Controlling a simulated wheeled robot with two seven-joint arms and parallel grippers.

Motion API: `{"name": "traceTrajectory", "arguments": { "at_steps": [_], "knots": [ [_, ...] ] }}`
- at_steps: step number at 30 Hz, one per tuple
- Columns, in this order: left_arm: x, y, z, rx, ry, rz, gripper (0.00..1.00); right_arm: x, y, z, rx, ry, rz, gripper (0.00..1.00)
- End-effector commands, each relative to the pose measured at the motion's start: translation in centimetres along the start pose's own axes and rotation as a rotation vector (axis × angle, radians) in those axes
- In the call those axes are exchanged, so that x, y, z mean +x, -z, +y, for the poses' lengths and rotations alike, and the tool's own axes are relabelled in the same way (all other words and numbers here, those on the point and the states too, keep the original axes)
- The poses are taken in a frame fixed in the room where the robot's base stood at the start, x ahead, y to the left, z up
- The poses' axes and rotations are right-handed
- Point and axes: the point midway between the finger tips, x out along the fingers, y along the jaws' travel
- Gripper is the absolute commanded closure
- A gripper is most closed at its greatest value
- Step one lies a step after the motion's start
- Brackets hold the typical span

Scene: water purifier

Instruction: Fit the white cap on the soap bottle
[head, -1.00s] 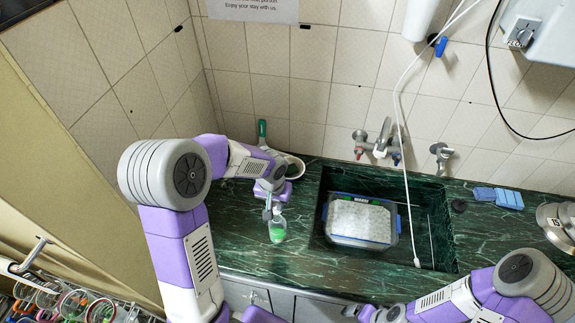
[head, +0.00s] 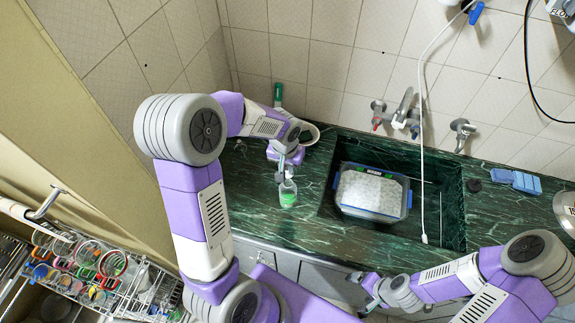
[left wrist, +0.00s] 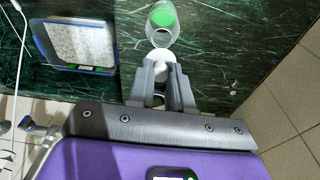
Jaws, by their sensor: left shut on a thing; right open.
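The clear soap bottle (head: 288,196) with green soap stands on the dark green counter, left of the sink. It also shows in the left wrist view (left wrist: 163,20), beyond my fingertips. My left gripper (head: 286,174) is right at the bottle's top end and is shut on the white cap (left wrist: 160,56). The cap shows between the fingertips in the left wrist view, close to the near end of the bottle. I cannot tell whether cap and bottle touch. My right gripper (head: 368,288) is open and empty, low in front of the counter's front edge.
A clear box with blue clips (head: 370,192) sits in the sink (head: 450,215). A white hose hangs over the sink. Blue sponges (head: 516,181) lie at the right. A green-handled pan (head: 310,132) is behind my left arm. A dish rack (head: 90,265) stands lower left.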

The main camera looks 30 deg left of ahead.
Motion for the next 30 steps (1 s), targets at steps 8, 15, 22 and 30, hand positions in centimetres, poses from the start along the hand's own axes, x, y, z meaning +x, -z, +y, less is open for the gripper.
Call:
{"name": "traceTrajectory", "arguments": {
  "at_steps": [8,15,22,30],
  "knots": [
    [3.0,-0.4,0.0,0.001,0.000,-0.001,1.00,2.6,0.1,1.0,0.000,0.000,0.000,0.14],
    [3.6,-0.4,0.0,0.000,0.000,0.000,1.00,3.0,0.1,1.1,0.000,0.000,0.000,0.14],
    [3.5,-0.4,0.0,0.000,0.000,0.000,1.00,3.0,0.1,1.1,0.000,0.000,0.000,0.14],
    [3.6,-0.4,-0.1,-0.001,0.000,0.000,1.00,3.0,0.1,1.1,0.000,0.000,0.000,0.14]
  ]
}}
